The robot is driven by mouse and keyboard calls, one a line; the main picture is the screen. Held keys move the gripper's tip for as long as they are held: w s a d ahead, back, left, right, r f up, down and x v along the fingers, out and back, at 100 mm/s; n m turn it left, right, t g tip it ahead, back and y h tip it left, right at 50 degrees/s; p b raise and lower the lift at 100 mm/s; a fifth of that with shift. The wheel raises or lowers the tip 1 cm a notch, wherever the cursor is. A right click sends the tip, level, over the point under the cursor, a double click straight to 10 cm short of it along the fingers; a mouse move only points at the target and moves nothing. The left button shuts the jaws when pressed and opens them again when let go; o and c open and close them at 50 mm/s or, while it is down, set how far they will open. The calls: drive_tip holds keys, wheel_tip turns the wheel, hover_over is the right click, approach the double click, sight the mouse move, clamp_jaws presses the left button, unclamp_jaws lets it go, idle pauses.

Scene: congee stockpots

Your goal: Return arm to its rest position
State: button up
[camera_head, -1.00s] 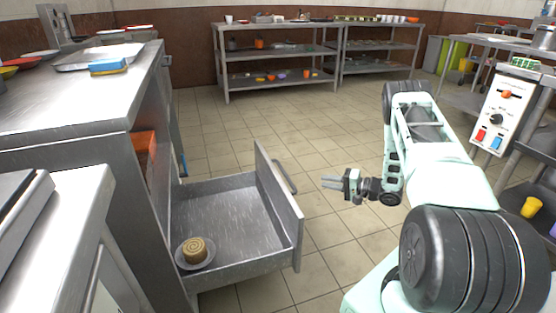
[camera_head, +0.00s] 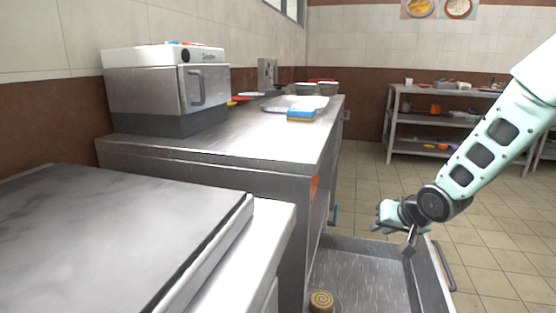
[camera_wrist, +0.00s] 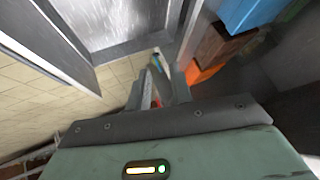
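My gripper (camera_head: 410,243) hangs below my bent arm at the right of the head view, above or beside the open drawer. In the head view the fingers are small and partly hidden by the wrist.
The open steel drawer (camera_head: 350,252) holds a round brown swirled item (camera_head: 321,300). A steel counter (camera_head: 240,147) carries an oven (camera_head: 165,85), a tray and a blue-yellow sponge (camera_head: 301,115). A shelf (camera_head: 445,125) stands at the back. Tiled floor (camera_head: 485,255) is open at right.

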drive_tip(key=s+a+r+n+g, duration=0.2)
drive_tip(key=s+a, duration=0.4)
drive_tip(key=s, duration=0.2)
drive_tip(key=s+a+r+n+g, duration=0.25)
drive_tip(key=s+a, duration=0.25)
drive_tip(key=s, duration=0.3)
drive_tip(key=s+a+n+g+h, duration=0.25)
drive_tip(key=s+n, duration=0.25)
drive_tip(key=s, duration=1.4)
wheel_tip(320, 180, up, 36)
drive_tip(key=p, duration=3.4)
drive_tip(key=shift+s+f+g+y+p, duration=0.2)
drive_tip(key=shift+s+g+y+p, duration=0.15)
drive_tip(key=shift+g+y, duration=0.1)
drive_tip(key=shift+d, duration=0.15)
